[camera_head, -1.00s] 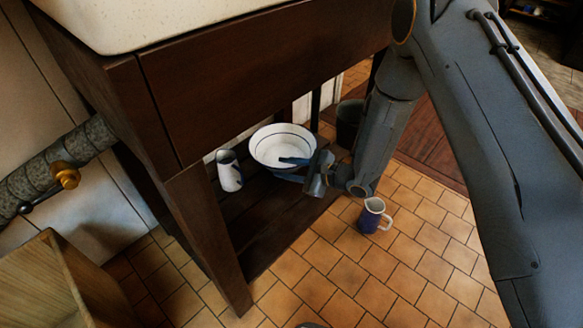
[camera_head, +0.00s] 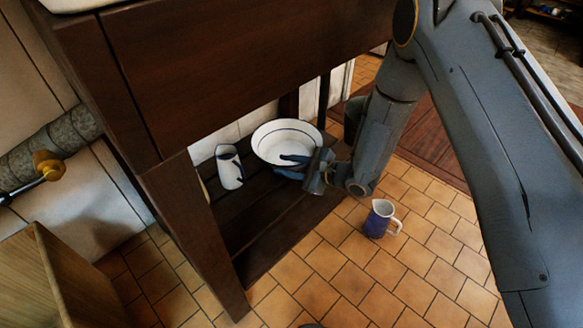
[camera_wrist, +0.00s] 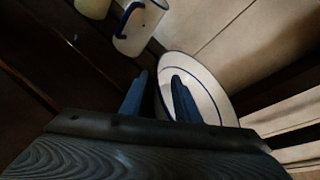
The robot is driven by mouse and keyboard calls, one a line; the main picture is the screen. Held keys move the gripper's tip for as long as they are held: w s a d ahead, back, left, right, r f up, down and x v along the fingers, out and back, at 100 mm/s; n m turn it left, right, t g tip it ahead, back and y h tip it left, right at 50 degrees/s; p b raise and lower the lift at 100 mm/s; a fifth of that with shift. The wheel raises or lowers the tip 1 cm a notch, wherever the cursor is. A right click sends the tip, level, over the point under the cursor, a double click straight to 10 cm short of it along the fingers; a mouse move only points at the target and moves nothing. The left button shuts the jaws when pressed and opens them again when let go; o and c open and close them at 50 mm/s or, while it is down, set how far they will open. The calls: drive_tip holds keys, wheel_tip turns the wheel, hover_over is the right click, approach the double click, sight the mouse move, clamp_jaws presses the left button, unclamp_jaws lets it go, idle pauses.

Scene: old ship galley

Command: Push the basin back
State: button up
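The white basin (camera_head: 287,139) with a dark line near its rim sits on the low slatted shelf under the wooden counter. My gripper (camera_head: 292,166) reaches under the counter at the basin's near side, its blue fingers overlapping the basin's front in the head view. In the wrist view the two fingers (camera_wrist: 158,98) are spread apart, one over the basin (camera_wrist: 205,84) and one beside its rim. Nothing is seen between them. Whether the fingers touch the basin cannot be told.
A white jug (camera_head: 229,167) with dark marks stands left of the basin on the shelf (camera_head: 262,222). A blue and white jug (camera_head: 380,219) stands on the tiled floor, right of the shelf. The counter's front leg (camera_head: 204,235) is at left, beside a wooden crate (camera_head: 75,270).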

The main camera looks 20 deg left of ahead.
drive_tip(key=b+x, duration=0.2)
drive_tip(key=x, duration=0.3)
drive_tip(key=shift+w+a+f, duration=0.1)
drive_tip(key=shift+a, duration=0.2)
clamp_jaws()
